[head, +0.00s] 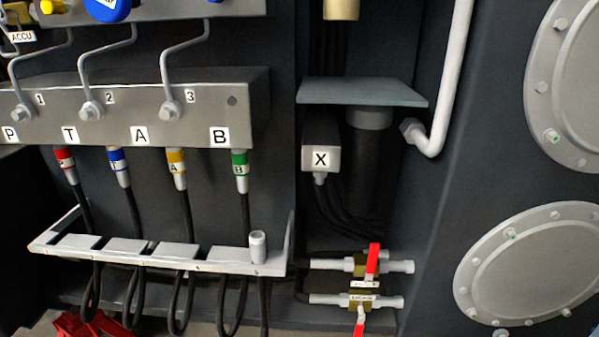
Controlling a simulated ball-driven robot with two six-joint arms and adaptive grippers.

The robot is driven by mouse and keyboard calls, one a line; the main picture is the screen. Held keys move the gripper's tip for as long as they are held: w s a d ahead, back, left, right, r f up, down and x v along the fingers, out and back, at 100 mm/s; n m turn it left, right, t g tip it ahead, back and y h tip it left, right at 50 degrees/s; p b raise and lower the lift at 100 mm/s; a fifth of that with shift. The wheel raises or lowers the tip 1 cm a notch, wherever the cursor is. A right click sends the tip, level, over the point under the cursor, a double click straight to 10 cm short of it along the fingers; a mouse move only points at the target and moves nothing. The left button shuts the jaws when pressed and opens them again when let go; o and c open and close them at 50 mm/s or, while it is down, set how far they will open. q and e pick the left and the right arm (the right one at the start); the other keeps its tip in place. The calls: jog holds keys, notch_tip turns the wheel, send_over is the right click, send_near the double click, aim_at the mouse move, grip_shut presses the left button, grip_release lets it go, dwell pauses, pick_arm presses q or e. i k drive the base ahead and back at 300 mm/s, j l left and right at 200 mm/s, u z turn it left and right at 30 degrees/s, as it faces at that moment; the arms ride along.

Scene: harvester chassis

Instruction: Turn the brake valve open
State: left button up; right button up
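Two brass ball valves with red levers sit one above the other on pale pipe fittings at the lower middle of the head view. The upper valve (360,266) has its red lever (373,261) pointing up, across the pipe. The lower valve (356,299) has its red lever (360,324) pointing down, cut by the bottom edge. Each has a small white label, too small to read surely, so I cannot tell which one is the brake valve. Neither of my grippers is in view.
A grey manifold block (140,105) with hoses below it and a pale slotted rack (160,255) stand to the left. A grey shelf plate (362,92) and box X (320,150) are above the valves. Round bolted covers (530,262) are on the right wall.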

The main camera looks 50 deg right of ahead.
aim_at(374, 248)
jog(key=z, duration=0.45)
jog(key=i+j+z, duration=0.1)
jog(key=z, duration=0.35)
jog(key=j+z, duration=0.1)
jog(key=z, duration=0.35)
jog(key=j+z, duration=0.1)
jog(key=z, duration=0.35)
jog(key=j+z, duration=0.1)
jog(key=z, duration=0.35)
